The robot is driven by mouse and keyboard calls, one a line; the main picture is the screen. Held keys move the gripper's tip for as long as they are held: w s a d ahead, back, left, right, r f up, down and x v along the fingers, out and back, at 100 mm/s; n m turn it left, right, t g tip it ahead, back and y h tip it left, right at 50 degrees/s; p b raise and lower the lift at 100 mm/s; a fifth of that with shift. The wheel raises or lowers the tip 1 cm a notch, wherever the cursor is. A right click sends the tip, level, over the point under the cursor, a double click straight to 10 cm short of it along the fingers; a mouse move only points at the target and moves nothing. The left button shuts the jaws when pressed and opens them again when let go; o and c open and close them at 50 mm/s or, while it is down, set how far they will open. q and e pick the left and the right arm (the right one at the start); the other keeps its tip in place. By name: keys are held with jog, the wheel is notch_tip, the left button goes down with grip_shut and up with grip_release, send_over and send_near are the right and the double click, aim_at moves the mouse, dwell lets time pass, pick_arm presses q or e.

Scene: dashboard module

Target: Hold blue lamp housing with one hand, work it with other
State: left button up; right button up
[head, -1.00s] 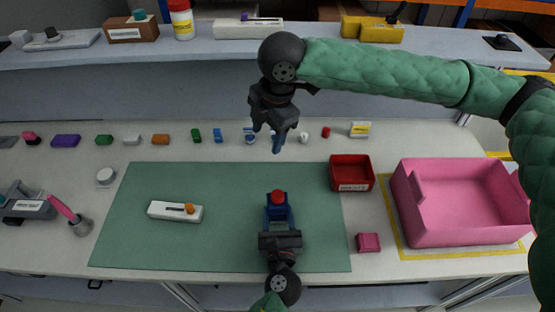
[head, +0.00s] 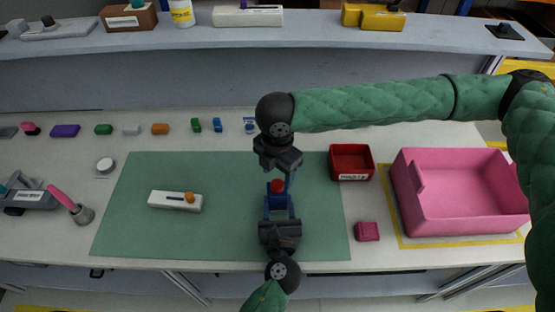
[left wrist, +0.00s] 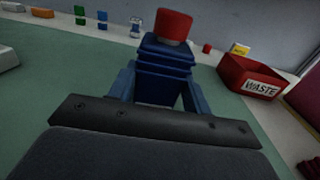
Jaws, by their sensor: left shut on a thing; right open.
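The blue lamp housing (head: 277,203) stands on the green mat (head: 140,222), with a red cap (head: 277,186) on its top. In the left wrist view the housing (left wrist: 165,68) shows ribbed blue sides and the red cap (left wrist: 174,26). My left gripper (head: 279,212) comes from the front edge and is shut on the housing, one finger on each side. My right gripper (head: 278,177) is open and points down right over the red cap. Its fingers partly hide the cap, and I cannot tell whether they touch it.
A red waste bin (head: 337,174) and a pink block (head: 367,231) are to the right, beside a large pink crate (head: 425,220). Several small coloured parts line the back.

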aim_at(277, 183)
jog(key=shift+f, duration=1.8)
jog(key=c, duration=1.1)
jog(key=shift+o, duration=0.2)
jog(key=shift+r, duration=0.2)
jog(key=shift+r, duration=2.85)
pick_arm(q)
jog(key=o, duration=1.4)
jog(key=shift+c, duration=0.2)
